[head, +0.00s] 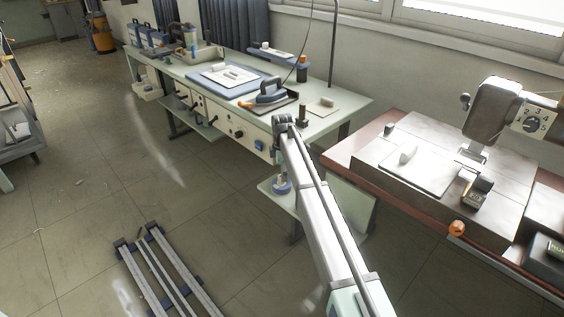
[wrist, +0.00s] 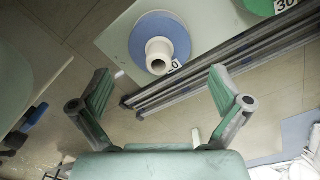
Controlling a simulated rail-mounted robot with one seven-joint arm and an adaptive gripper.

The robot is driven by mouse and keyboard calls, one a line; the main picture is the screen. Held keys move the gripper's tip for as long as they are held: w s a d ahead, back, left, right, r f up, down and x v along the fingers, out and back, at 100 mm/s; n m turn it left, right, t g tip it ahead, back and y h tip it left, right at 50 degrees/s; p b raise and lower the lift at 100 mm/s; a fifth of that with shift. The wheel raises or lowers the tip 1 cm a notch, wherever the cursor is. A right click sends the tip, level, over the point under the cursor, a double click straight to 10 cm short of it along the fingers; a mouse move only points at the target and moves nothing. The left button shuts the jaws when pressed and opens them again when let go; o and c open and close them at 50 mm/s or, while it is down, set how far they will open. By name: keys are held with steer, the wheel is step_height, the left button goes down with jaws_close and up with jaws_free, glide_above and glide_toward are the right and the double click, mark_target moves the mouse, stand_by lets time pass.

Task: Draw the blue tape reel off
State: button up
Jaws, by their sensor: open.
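The blue tape reel (wrist: 138,42) is a flat blue disc with a white hollow core (wrist: 160,52) in the upper middle of the wrist view. It lies against a pale panel, with a partly hidden number tag at its lower right edge. My gripper (wrist: 160,76) is open and empty, its green fingers spread wide to either side below the reel, apart from it. In the head view a small blue round thing (head: 281,187) shows low beside my arm, perhaps the same reel. My fingers cannot be made out there.
A green reel (wrist: 262,5) with a 30 tag is cut off at the wrist view's top right. Dark rails (wrist: 205,72) run past the right finger. In the head view, a cluttered workbench (head: 345,112) stands behind my arm and a sewing machine (head: 495,110) at right. Left floor is mostly clear.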

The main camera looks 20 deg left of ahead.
mark_target(281, 183)
step_height(281, 183, down, 7)
steer(key=shift+w+r, duration=0.1)
steer(key=shift+r, duration=0.1)
stand_by(0.3)
steer(key=shift+r, duration=0.1)
steer(key=c, duration=1)
